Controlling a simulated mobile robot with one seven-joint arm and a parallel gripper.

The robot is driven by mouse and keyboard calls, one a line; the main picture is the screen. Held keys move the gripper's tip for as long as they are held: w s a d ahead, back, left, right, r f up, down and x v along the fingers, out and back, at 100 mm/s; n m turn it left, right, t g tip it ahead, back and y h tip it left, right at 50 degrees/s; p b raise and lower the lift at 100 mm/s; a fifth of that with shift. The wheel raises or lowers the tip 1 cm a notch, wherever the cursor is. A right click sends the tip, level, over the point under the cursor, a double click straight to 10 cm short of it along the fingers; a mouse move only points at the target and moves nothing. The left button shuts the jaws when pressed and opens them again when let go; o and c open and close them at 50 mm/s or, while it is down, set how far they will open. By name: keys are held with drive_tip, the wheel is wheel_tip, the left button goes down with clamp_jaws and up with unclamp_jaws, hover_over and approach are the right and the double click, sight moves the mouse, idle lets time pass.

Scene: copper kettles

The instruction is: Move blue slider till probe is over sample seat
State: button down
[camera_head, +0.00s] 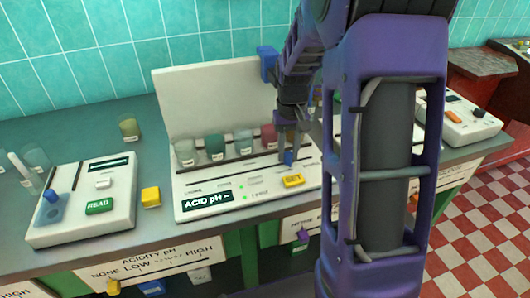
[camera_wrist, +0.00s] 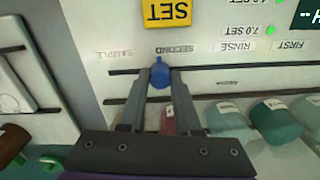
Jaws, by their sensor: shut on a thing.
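The blue slider (camera_wrist: 159,76) is a small rounded knob in the slot of the white ACID pH panel (camera_head: 218,189). It stands by the SECOND label, with the SAMPLE label (camera_wrist: 113,53) to its left in the wrist view. In the head view the slider (camera_head: 288,158) shows under my gripper (camera_head: 290,148). My gripper (camera_wrist: 160,84) points down, its two fingers shut on the slider. A blue block (camera_head: 268,62) sits at the top of the back board, partly behind my arm; whether it carries the probe I cannot tell. The probe and sample seat are not clearly visible.
Several beakers (camera_head: 215,146) stand in a row behind the slot, close to my fingers. A yellow SET button (camera_head: 293,181) lies in front. A READ unit (camera_head: 85,205) stands left, and another white unit (camera_head: 460,115) stands right. My arm covers the panel's right part.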

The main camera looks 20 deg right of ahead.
drive_tip(key=d, duration=0.6)
drive_tip(key=shift+d+p, duration=0.15)
drive_tip(key=shift+p, duration=0.2)
drive_tip(key=shift+r, duration=0.1)
drive_tip(key=c, duration=0.6)
unclamp_jaws()
drive_tip(key=shift+d, duration=0.1)
drive_tip(key=shift+r, duration=0.2)
wheel_tip(320, 180, up, 17)
drive_tip(key=p, duration=0.3)
